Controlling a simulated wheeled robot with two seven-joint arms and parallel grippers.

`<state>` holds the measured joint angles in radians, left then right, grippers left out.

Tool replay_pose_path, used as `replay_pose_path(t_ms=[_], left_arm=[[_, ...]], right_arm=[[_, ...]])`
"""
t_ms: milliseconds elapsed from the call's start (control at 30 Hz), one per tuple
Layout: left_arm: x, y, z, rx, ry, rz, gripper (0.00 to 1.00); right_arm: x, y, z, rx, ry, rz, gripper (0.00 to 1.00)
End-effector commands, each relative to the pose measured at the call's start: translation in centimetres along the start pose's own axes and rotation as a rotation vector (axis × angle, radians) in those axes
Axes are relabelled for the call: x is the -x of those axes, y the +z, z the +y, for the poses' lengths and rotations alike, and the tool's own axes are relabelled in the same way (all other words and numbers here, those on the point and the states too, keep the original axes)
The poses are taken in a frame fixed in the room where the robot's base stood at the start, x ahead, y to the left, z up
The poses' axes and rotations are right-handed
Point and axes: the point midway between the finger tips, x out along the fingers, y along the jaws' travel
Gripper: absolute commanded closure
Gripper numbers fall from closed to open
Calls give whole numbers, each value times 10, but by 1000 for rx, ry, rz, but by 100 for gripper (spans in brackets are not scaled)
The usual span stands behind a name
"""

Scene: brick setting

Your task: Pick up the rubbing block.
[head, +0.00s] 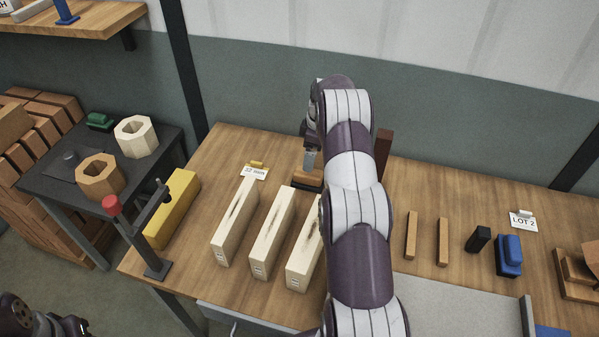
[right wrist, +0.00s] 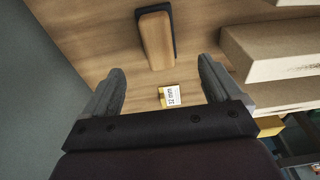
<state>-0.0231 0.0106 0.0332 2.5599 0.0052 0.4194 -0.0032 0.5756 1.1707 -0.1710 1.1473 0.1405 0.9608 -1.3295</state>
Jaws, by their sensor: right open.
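The rubbing block (right wrist: 155,40), a wooden block with a dark underside, lies on the table in the right wrist view, ahead of the fingers. In the head view the rubbing block (head: 307,178) shows below my right gripper (head: 310,160), partly hidden by my right arm. In the right wrist view my right gripper (right wrist: 162,72) is open and empty, its fingers spread wider than the block, which is beyond the fingertips. Of my left arm only dark parts show at the bottom left of the head view; its gripper is not seen.
Several pale long blocks (head: 235,222) stand close left of my right arm. A small card (head: 254,173) lies near the rubbing block. Dark and blue blocks (head: 508,256) are at the right.

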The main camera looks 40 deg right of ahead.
Motion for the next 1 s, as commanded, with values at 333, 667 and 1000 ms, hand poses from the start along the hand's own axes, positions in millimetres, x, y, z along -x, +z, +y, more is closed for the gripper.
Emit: replay_pose_path(t_ms=[333,667,1000], left_arm=[[-63,8,0,0,0,-1,57],[-54,6,0,0,0,0,57],[-54,7,0,0,0,0,57]], right_arm=[[-78,-2,2,0,0,0,8],[-112,-4,5,-1,0,0,8],[-113,-4,4,-1,0,0,74]])
